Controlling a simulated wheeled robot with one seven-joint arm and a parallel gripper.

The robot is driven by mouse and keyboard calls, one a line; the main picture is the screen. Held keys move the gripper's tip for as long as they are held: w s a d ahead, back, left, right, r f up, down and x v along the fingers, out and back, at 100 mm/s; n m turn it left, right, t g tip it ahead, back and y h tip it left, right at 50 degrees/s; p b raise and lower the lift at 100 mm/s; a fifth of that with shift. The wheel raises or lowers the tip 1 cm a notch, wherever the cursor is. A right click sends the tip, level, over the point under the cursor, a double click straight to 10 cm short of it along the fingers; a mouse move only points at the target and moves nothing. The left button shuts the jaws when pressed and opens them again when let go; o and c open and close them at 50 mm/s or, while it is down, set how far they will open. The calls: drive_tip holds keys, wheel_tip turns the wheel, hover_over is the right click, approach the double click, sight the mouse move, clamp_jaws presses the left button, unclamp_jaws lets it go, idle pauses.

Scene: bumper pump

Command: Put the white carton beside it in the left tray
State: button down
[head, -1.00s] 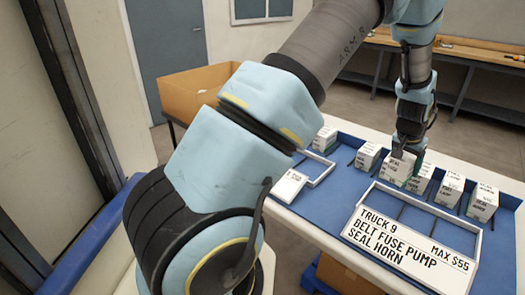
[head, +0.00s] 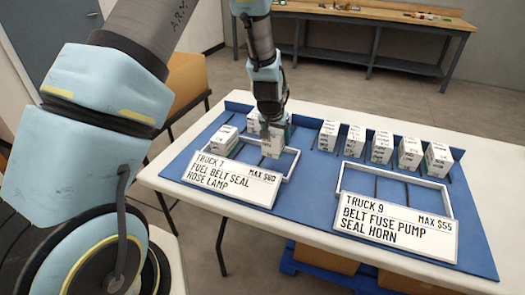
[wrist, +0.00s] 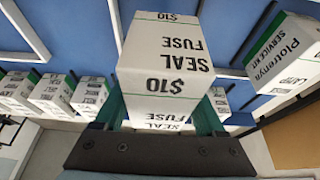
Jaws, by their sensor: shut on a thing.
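A white carton (head: 271,145) marked SEAL FUSE $10 is held in my gripper (head: 270,118). It also shows large in the wrist view (wrist: 165,70), between the two green-edged fingers. In the head view it appears over the left tray (head: 292,163), a white frame behind the TRUCK 7 sign (head: 234,180). I cannot tell whether its base touches the mat. Another white carton (head: 224,139) stands left of it, and it shows at the right of the wrist view (wrist: 290,55) with SERVICE KIT lettering. One more carton (head: 255,121) stands behind, partly hidden by my gripper.
Several white cartons (head: 381,147) stand in a row at the back right of the blue mat (head: 315,180). The right tray (head: 339,182), behind the TRUCK 9 sign (head: 397,225), looks empty. A brown box (head: 187,82) stands beyond the table's left end.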

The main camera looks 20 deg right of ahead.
sight(276, 161)
drive_tip(key=shift+f+p, duration=0.75)
drive_tip(key=shift+f, duration=2.4)
drive_tip(key=shift+f, duration=0.15)
unclamp_jaws()
